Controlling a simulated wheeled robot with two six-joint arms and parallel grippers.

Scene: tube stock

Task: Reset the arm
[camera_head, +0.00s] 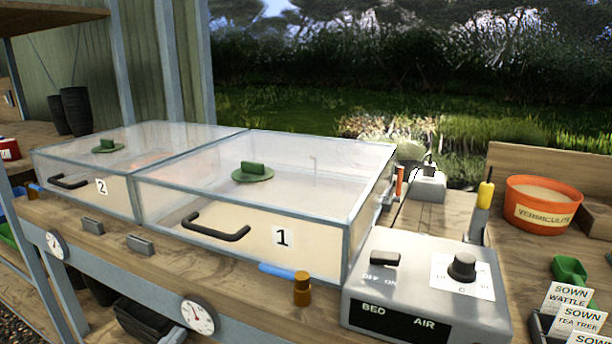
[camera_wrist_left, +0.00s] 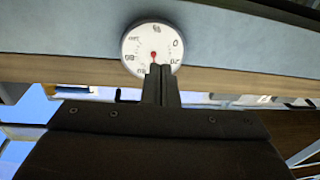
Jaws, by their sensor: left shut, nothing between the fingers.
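My left gripper (camera_wrist_left: 160,72) shows in the left wrist view, dark and pointing up the picture. Its two fingers are closed together with nothing between them. The fingertips overlap the lower edge of a round white dial (camera_wrist_left: 152,46) with a red pointer; I cannot tell whether they touch it. In the head view I cannot clearly make out the left gripper. My right gripper is in neither view.
Two clear-lidded boxes, marked 1 (camera_head: 283,237) and 2 (camera_head: 101,186), stand shut on the wooden bench. A grey control box (camera_head: 428,285) and orange vermiculite tub (camera_head: 541,203) stand to the right. Dials (camera_head: 198,316) line the bench's front edge.

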